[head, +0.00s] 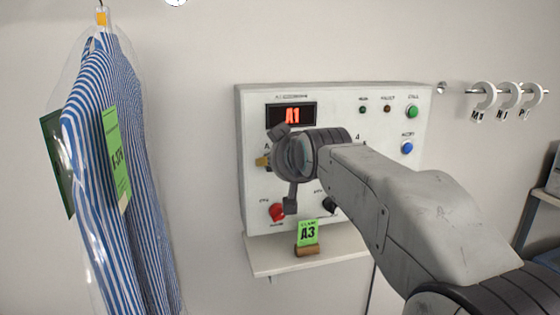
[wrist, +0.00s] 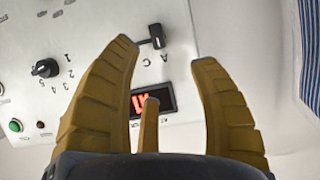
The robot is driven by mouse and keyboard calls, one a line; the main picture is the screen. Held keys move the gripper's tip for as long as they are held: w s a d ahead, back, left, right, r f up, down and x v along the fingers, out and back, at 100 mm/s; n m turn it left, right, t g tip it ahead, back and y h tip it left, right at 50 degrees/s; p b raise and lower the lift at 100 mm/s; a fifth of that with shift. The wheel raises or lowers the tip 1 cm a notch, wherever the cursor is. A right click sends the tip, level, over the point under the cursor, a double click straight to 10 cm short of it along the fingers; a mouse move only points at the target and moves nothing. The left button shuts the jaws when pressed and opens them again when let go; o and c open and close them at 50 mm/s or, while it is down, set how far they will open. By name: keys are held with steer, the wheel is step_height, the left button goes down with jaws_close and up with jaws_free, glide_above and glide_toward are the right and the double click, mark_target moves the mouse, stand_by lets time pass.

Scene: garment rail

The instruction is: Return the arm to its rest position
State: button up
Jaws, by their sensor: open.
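My gripper (head: 264,161) is in front of the left half of a white control panel (head: 390,165), with my arm reaching in from the lower right. In the wrist view its yellow fingers (wrist: 165,52) are spread apart with nothing between them. That view shows the panel upside down, with a red-lit display (wrist: 166,98), a black lever (wrist: 155,38) and a black numbered knob (wrist: 45,68). My gripper and wrist hide part of the panel's middle; contact with the panel cannot be told.
A blue-striped shirt (head: 105,180) in clear wrapping hangs at left with a green tag. A green A3 card (head: 308,232) stands in a wooden holder on a small shelf (head: 340,249) below the panel. White hooks (head: 508,97) hang on a rail at right.

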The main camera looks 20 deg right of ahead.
steer(key=s+f+g, duration=0.4)
steer(key=s+f, duration=0.2)
steer(key=f, duration=0.3)
steer(key=s+f+g, duration=0.3)
steer(key=s+f, duration=0.2)
steer(key=f, duration=0.4)
steer(key=s+f+g+p, duration=0.2)
steer(key=s+f+g, duration=0.3)
steer(key=s, duration=1)
steer(key=s+r+t+p, duration=0.2)
steer(key=s+p, duration=0.1)
steer(key=s, duration=0.4)
steer(key=shift+s+r+p, duration=0.3)
steer(key=shift+s+p, duration=0.05)
steer(key=shift+o, duration=0.8)
steer(key=shift+w, duration=0.1)
